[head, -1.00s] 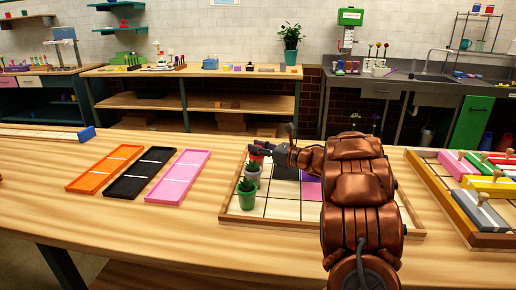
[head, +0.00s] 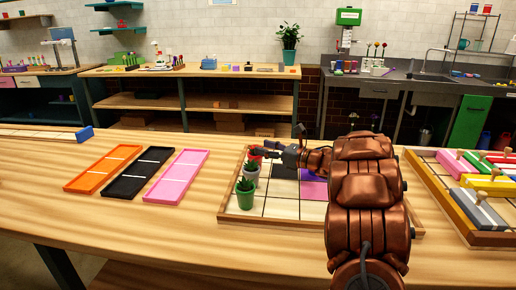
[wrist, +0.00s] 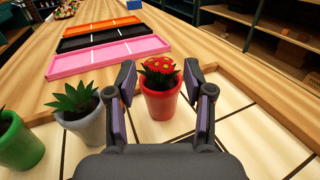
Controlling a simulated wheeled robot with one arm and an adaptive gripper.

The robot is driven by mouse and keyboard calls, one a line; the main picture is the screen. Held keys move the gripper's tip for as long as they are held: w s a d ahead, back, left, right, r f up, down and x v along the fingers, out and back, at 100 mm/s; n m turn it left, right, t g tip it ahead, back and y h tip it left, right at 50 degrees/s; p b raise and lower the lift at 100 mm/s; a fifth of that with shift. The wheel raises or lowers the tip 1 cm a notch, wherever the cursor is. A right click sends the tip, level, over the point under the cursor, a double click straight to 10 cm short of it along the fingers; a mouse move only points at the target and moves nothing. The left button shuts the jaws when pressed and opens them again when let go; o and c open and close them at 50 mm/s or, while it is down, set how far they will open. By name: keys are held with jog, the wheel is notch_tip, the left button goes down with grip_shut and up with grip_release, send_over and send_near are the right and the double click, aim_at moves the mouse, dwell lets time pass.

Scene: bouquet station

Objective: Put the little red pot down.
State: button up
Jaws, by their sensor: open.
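The little red pot (wrist: 160,103) holds a plant with red and yellow flowers and stands upright on the gridded tray (wrist: 262,128) near its far corner. It also shows, partly hidden, in the head view (head: 257,151). My gripper (wrist: 160,92) is open, with a finger on either side of the pot; gaps show between the pads and the pot. A grey pot (wrist: 83,127) and a green pot (wrist: 17,142), both with green plants, stand in a row beside it.
Pink (head: 176,176), black (head: 139,175) and orange (head: 103,168) trays lie to the left on the table. A purple square (head: 313,189) and a dark square lie in the grid. A wooden tray (head: 437,204) of coloured blocks is at the right.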

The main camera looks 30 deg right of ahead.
jog(key=b+v, duration=0.1)
jog(key=v, duration=0.7)
jog(key=shift+s, duration=0.2)
